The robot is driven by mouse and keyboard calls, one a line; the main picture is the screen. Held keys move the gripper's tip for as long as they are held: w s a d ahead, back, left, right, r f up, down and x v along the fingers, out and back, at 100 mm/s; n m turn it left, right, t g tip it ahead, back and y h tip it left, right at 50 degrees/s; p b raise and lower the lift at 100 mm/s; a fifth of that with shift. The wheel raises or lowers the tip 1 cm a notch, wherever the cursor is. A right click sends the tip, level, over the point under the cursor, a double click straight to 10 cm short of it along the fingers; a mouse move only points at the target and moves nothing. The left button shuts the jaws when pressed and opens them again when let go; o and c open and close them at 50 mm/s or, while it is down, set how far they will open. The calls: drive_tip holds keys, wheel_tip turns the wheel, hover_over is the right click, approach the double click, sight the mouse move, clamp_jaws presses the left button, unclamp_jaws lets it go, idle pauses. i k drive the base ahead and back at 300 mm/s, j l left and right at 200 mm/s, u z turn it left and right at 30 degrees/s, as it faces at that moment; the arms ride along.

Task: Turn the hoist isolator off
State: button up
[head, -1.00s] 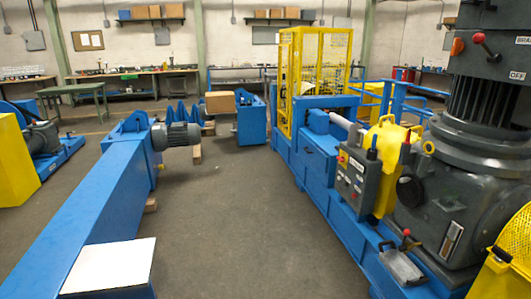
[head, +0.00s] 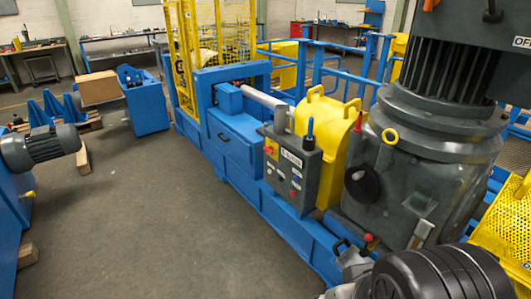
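A grey control box (head: 292,168) stands on the blue machine frame in the head view. Its front face has a red knob on a yellow plate (head: 271,148), a white label too small to read surely, and several small buttons. The knob looks like a rotary isolator, but I cannot tell its setting. A blue-handled lever (head: 309,130) stands upright at the box's top. Dark rounded parts of my arm show at the bottom right, in front of the machine.
A large grey motor and gearbox (head: 440,130) stands right of the box, with an "OFF" plate (head: 522,42) above. A yellow guard (head: 336,140) is behind the box. A red-knobbed pedal or lever (head: 360,245) sits low in front. The grey floor (head: 130,235) at left is clear.

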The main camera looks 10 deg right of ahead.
sight(270, 150)
drive_tip(key=i+j, duration=0.15)
drive_tip(key=i, duration=0.35)
drive_tip(key=i+j+z, duration=0.1)
drive_tip(key=i, duration=0.4)
drive_tip(key=i+j, duration=0.3)
drive_tip(key=i, duration=0.15)
drive_tip(key=i+j, duration=0.2)
drive_tip(key=i, duration=0.3)
drive_tip(key=i+j+z, duration=0.1)
drive_tip(key=i, duration=0.35)
drive_tip(key=i+j, duration=0.35)
drive_tip(key=i, duration=0.15)
drive_tip(key=z, duration=0.05)
